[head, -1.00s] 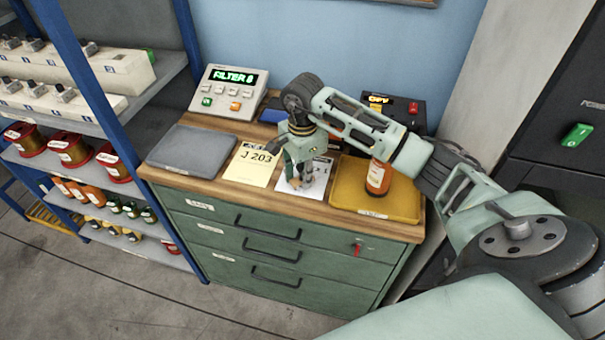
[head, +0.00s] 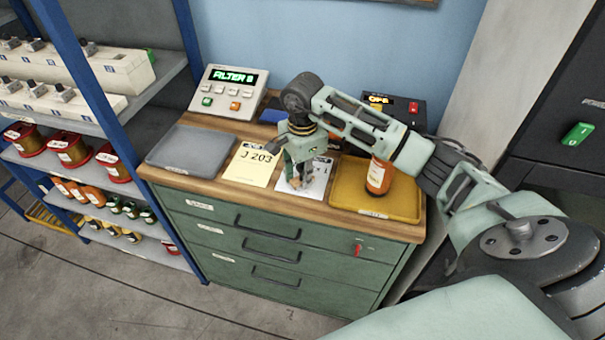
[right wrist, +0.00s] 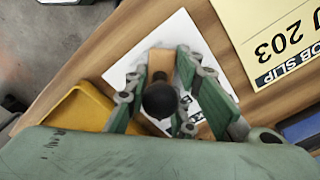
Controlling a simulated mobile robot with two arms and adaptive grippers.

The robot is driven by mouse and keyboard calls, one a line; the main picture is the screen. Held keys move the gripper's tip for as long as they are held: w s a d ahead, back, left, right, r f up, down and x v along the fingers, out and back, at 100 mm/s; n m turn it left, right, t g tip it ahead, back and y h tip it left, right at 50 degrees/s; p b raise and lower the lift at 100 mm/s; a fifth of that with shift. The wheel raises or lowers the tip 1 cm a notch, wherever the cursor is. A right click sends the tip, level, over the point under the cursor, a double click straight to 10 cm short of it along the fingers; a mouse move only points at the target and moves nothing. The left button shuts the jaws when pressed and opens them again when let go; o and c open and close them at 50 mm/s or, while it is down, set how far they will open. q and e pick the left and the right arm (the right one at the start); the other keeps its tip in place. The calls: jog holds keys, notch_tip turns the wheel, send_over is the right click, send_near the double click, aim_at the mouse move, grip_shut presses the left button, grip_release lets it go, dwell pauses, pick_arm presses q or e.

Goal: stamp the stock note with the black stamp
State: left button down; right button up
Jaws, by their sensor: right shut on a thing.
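The stock note is a white sheet (head: 318,181) on the wooden bench top, between the yellow job slip and the yellow tray. In the right wrist view the white sheet (right wrist: 186,33) lies under my fingers. My right gripper (head: 298,180) is over the note, pointing down. In the right wrist view its green fingers (right wrist: 160,95) are shut around a stamp with a round black knob (right wrist: 160,101) and a wooden-looking block. The stamp's underside is hidden, so I cannot tell whether it touches the sheet. My left gripper is not in view.
The yellow slip marked J 203 (head: 252,165) lies left of the note, then a grey tray (head: 185,150). An orange bottle (head: 378,178) stands in the yellow tray (head: 400,206) at right.

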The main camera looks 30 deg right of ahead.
jog(key=shift+s+f, duration=0.1)
jog(key=shift+r+p, duration=0.6)
jog(key=shift+r, duration=0.25)
jog(key=shift+r+p, duration=1.35)
jog(key=shift+r, duration=1.35)
